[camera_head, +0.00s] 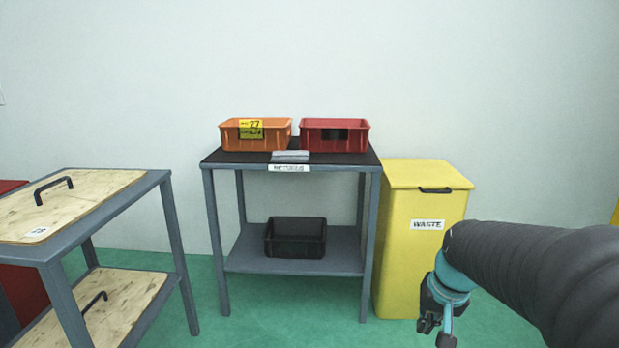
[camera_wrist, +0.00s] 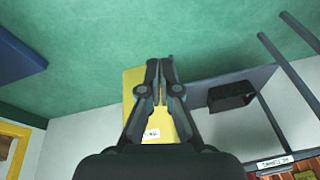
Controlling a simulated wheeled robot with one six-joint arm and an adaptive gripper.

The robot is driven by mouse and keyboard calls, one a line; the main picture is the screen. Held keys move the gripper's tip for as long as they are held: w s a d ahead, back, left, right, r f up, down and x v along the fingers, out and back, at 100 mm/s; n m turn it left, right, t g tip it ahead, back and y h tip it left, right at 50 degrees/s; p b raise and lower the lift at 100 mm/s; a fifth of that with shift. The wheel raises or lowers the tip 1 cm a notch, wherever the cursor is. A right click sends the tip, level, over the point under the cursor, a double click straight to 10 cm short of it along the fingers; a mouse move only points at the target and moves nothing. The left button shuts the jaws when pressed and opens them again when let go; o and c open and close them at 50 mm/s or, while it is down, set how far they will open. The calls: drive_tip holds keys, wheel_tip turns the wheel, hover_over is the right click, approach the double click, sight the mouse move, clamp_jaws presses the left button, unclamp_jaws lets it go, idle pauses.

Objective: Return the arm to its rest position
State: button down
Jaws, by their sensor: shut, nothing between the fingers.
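My arm reaches in from the right edge in the head view, a dark ribbed sleeve with a teal wrist joint. My gripper (camera_head: 436,328) hangs low at its end, in front of the yellow waste bin (camera_head: 415,250), and is cut by the lower frame edge. In the wrist view my gripper (camera_wrist: 160,65) is shut and empty, its two dark fingers together. The waste bin (camera_wrist: 132,88) shows behind the fingers in that view. I cannot tell the exact gap between gripper and bin.
A grey table (camera_head: 213,215) holds an orange crate (camera_head: 275,135), a red crate (camera_head: 335,142) and a grey item (camera_head: 290,156). A black crate (camera_head: 295,240) sits on its lower shelf. A wood-topped bench (camera_head: 95,205) stands left. Green floor (camera_head: 260,315) lies open in front.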

drive_tip(key=s+a+r+n+t+p, duration=0.1)
drive_tip(key=s+a+r+p, duration=0.1)
drive_tip(key=s, duration=0.6)
drive_tip(key=s+a+r+n+t+p, duration=0.1)
drive_tip(key=s+a+r+n+p, duration=0.1)
drive_tip(key=s+r, duration=0.5)
drive_tip(key=shift+s+a+h+p, duration=0.3)
drive_tip(key=shift+s+a+p, duration=0.3)
drive_tip(key=shift+a, duration=0.6)
